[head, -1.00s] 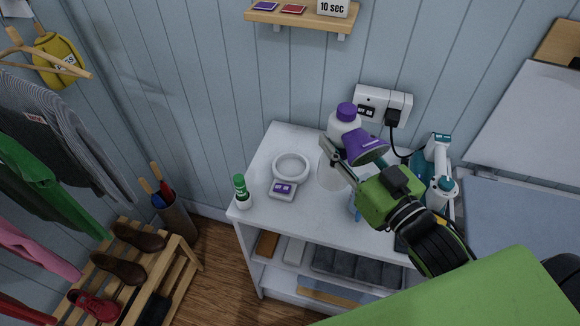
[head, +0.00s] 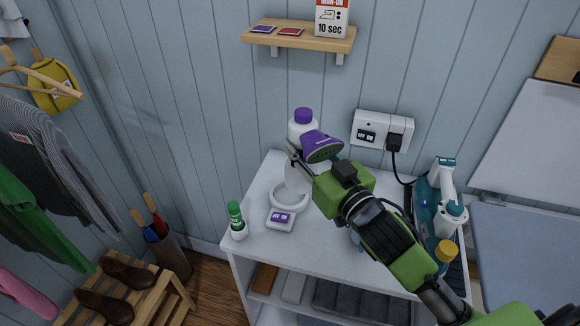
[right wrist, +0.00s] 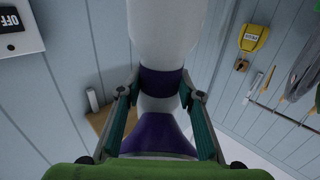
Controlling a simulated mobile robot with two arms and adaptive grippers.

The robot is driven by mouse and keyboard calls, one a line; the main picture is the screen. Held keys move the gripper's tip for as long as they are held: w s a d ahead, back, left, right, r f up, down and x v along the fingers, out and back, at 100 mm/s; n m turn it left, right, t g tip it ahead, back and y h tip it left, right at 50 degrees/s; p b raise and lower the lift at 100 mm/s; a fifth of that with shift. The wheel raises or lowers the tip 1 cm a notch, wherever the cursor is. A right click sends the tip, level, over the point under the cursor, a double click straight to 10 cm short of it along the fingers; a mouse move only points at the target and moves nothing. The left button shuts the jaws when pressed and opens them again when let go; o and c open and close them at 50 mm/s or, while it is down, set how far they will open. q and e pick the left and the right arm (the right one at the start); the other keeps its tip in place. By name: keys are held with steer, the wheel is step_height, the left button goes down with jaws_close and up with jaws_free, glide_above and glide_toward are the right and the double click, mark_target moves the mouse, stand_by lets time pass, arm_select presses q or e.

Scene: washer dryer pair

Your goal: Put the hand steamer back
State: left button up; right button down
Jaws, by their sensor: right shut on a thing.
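The hand steamer has a white body (head: 297,178) and a purple head (head: 321,146). My right gripper (head: 303,162) is shut on it just below the head. In the right wrist view the fingers close on both sides of the steamer (right wrist: 164,30) near a purple band. A white ring holder (head: 277,202) with a small labelled base (head: 281,219) stands on the white table. The steamer's body is upright or slightly tilted, and its lower end overlaps the ring in the head view. I cannot tell whether it is inside the ring or above it. My left gripper is not in view.
A teal and white iron (head: 446,205) sits at the right, below a wall socket (head: 382,130). A shelf (head: 300,37) is above.

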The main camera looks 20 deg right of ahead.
mark_target(290, 165)
steer(key=w+f, duration=0.1)
steer(key=w+a+f, duration=0.1)
steer(key=f, duration=0.1)
steer(key=w+f, duration=0.1)
steer(key=shift+a+f, duration=0.2)
steer(key=shift+a, duration=0.15)
step_height(290, 165, down, 3)
steer(key=shift+w+a, duration=0.1)
steer(key=shift+w, duration=0.05)
steer(key=shift+f, duration=0.15)
steer(key=shift+f, duration=0.2)
steer(key=c, duration=1.4)
jaws_free()
steer(key=shift+f, duration=0.1)
